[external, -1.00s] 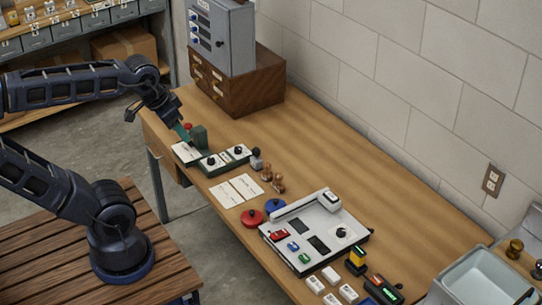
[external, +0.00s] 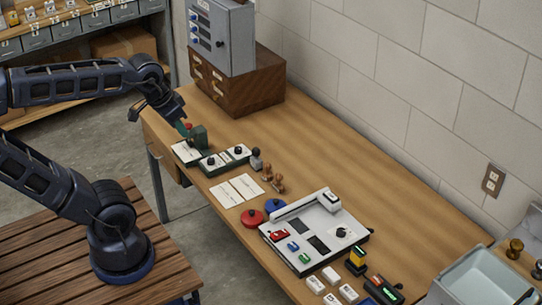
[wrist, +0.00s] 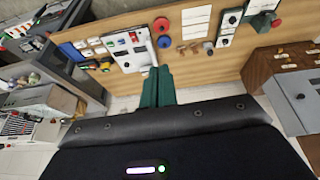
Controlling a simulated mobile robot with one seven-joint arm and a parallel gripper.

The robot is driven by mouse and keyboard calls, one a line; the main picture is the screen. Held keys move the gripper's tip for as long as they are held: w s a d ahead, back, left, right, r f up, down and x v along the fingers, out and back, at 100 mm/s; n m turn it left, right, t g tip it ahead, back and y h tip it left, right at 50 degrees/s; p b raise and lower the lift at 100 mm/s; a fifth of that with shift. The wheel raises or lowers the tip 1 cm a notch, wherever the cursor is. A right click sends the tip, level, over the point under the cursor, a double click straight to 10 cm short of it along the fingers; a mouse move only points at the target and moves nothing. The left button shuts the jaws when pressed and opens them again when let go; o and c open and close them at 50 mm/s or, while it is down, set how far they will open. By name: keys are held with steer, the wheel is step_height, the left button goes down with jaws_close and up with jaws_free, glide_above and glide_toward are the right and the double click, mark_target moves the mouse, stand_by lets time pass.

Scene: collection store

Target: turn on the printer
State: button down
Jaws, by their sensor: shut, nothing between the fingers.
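No device carries a readable printer label. A flat white device (external: 322,252) with dark panels, a red rocker switch (external: 279,235), blue and green buttons and a black knob lies on the table; it shows at the upper left in the wrist view (wrist: 128,47). A dark green device (external: 224,161) with white panels and knobs lies farther back, with a red button (external: 188,127) beside a green block. My gripper (external: 184,129) has green fingers, shut and empty, close above that far end; contact cannot be told. The fingers also show in the wrist view (wrist: 158,86).
Paper cards (external: 237,191), stamps (external: 271,179), and red (external: 252,218) and blue (external: 275,206) discs lie between the devices. A wooden drawer cabinet (external: 245,85) bears a grey control box (external: 226,38) at the back. A grey basin (external: 475,280) stands front right.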

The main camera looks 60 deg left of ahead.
steer(key=w+d+f+n+g, duration=0.2)
steer(key=w+n, duration=0.2)
steer(key=w, duration=0.3)
steer(key=n+g, duration=0.4)
steer(key=n, duration=0.9)
glide_above(275, 235)
steer(key=w, duration=0.3)
step_height(275, 235, down, 20)
steer(key=shift+w+f+n+g, duration=0.15)
steer(key=shift+f+n+g, duration=0.15)
steer(key=shift+f, duration=0.45)
steer(key=s+f, duration=0.1)
steer(key=f, duration=0.8)
steer(key=s+f, duration=0.1)
steer(key=f, duration=0.3)
steer(key=shift+s+f, duration=0.35)
steer(key=shift+f, duration=0.05)
